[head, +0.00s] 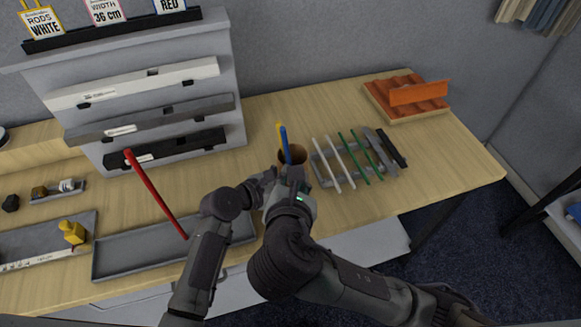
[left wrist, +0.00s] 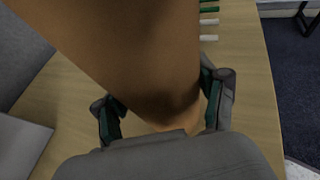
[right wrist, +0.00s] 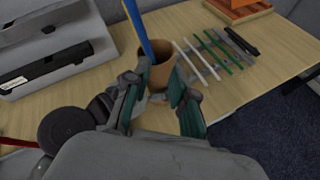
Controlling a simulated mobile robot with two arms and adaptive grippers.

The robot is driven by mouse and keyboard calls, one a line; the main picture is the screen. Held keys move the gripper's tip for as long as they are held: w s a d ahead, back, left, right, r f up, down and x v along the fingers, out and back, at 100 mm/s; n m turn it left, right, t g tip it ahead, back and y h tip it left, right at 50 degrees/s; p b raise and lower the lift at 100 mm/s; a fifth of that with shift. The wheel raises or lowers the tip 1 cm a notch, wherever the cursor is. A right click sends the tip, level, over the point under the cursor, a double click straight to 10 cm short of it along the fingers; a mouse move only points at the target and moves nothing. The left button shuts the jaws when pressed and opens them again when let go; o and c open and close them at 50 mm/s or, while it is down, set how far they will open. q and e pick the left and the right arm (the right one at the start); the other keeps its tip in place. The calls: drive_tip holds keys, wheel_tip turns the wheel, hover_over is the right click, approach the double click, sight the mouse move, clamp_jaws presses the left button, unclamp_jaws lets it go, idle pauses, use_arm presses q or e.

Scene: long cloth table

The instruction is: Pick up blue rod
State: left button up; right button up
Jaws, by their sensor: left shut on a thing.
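A brown cup (head: 292,154) stands on the wooden table. The blue rod (head: 285,143) stands upright in it, beside a yellow rod (head: 279,132). My left gripper (head: 264,181) is shut on the cup, whose brown wall (left wrist: 135,50) fills much of the left wrist view. My right gripper (right wrist: 156,88) is open just in front of the cup. In the right wrist view the blue rod (right wrist: 140,28) rises from the cup beyond the fingers, and nothing is between them. The rod's lower end is hidden in the cup.
A rack (head: 326,172) with white and green rods lies right of the cup, with an orange roofed block (head: 406,97) behind. A red rod (head: 155,193) slants above a grey tray (head: 120,252) at left. A shelf unit (head: 226,83) with black, grey and white boxes stands behind.

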sight(288, 159)
drive_tip(key=w+f+n, duration=0.1)
drive_tip(key=w+n, duration=0.1)
drive_tip(key=w, duration=0.1)
drive_tip(key=w+f+n, duration=0.1)
drive_tip(key=w+n, duration=0.1)
drive_tip(key=w+a+f+n, duration=0.1)
drive_tip(key=w+n, duration=0.1)
drive_tip(key=w, duration=0.1)
drive_tip(key=shift+w+f+t, duration=0.3)
drive_tip(key=shift+f+t, duration=0.1)
idle(0.3)
drive_tip(key=shift+c, duration=0.2)
clamp_jaws()
